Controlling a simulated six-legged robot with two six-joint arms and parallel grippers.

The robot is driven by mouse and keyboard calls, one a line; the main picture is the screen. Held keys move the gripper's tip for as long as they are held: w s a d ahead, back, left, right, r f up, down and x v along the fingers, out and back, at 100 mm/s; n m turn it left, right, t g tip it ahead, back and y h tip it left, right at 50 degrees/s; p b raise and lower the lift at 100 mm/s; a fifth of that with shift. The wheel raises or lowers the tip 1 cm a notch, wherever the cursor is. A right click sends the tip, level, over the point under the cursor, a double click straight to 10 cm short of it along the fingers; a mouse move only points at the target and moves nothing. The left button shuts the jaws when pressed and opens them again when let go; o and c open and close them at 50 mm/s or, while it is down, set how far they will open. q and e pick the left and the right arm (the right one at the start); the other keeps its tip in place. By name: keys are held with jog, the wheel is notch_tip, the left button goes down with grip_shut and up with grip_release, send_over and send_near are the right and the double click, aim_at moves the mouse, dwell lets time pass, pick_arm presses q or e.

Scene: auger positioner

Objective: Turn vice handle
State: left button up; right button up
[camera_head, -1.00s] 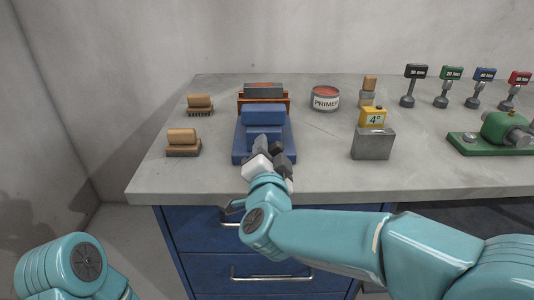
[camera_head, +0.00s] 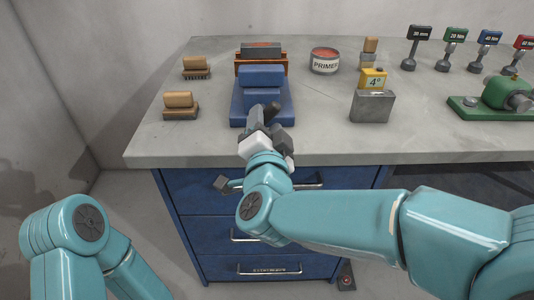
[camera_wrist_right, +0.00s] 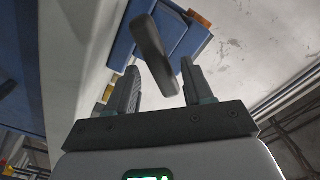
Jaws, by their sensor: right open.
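The blue vice (camera_head: 262,98) stands near the front left of the grey worktop. Its dark grey handle (camera_head: 271,112) sticks out at the front; in the right wrist view it is a dark bar (camera_wrist_right: 152,52). My right gripper (camera_head: 263,116) is at the front of the vice, beside the handle. In the right wrist view the fingers (camera_wrist_right: 160,70) are apart, and the bar's near end lies between them with gaps visible on both sides. My left arm is at the lower left; its gripper is out of frame.
Two wooden-backed brushes (camera_head: 195,68) (camera_head: 180,105) lie left of the vice. A primer tin (camera_head: 325,60) and a grey block with a yellow 4° tag (camera_head: 372,106) stand to the right. Blue drawers (camera_head: 262,216) are below the worktop. A green machine (camera_head: 503,95) sits at far right.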

jog(key=s, duration=1.2)
jog(key=shift+w, duration=0.1)
